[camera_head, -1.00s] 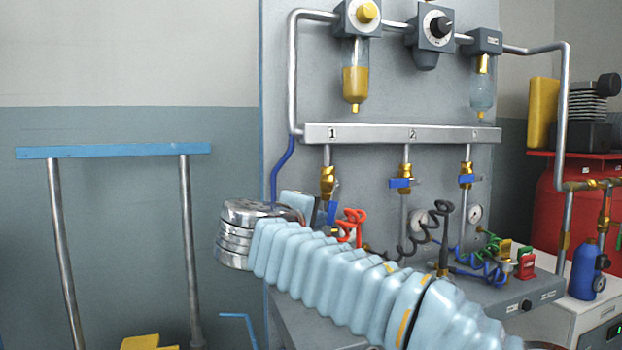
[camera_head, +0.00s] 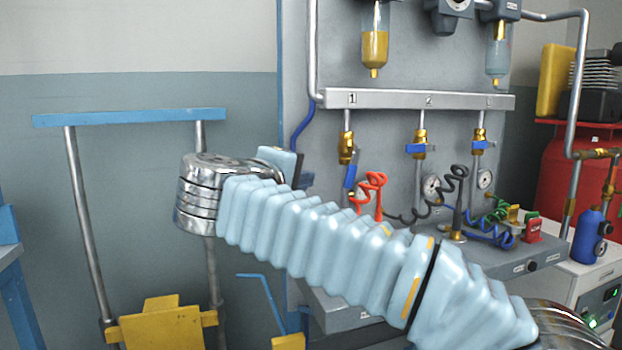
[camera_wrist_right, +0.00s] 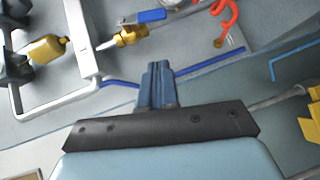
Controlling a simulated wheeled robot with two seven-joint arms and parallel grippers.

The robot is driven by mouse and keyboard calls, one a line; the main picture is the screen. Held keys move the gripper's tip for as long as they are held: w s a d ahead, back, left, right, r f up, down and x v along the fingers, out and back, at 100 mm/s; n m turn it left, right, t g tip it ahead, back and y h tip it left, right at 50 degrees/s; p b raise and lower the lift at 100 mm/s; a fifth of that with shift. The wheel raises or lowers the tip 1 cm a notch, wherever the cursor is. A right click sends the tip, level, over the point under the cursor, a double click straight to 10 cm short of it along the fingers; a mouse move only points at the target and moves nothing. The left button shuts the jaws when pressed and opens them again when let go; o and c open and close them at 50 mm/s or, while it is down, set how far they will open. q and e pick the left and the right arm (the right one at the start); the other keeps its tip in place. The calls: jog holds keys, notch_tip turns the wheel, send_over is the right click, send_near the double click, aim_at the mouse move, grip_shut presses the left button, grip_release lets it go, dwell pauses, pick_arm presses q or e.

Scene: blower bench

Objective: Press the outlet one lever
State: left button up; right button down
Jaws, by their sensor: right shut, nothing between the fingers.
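The outlet one valve (camera_head: 347,148) is brass and hangs under the silver manifold (camera_head: 390,99), below the number 1. Its blue lever (camera_head: 350,176) points down along the pipe in the head view. The valve also shows in the right wrist view (camera_wrist_right: 130,36), with the lever (camera_wrist_right: 152,16) beside it. My right gripper (camera_head: 302,174) is left of the lever, apart from it and partly hidden behind my wrist. In the right wrist view its dark blue fingers (camera_wrist_right: 157,80) are shut and empty, with a gap between them and the valve. My left gripper is not in view.
Outlets two (camera_head: 419,148) and three (camera_head: 479,142) have their blue levers crosswise. A red coiled hose (camera_head: 368,192) hangs right of the outlet one lever. A blue-topped trolley handle (camera_head: 130,117) stands at the left, and a red tank (camera_head: 575,180) at the right.

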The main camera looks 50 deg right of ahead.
jog(key=v, duration=0.3)
jog(key=shift+a, duration=0.2)
dwell(0.5)
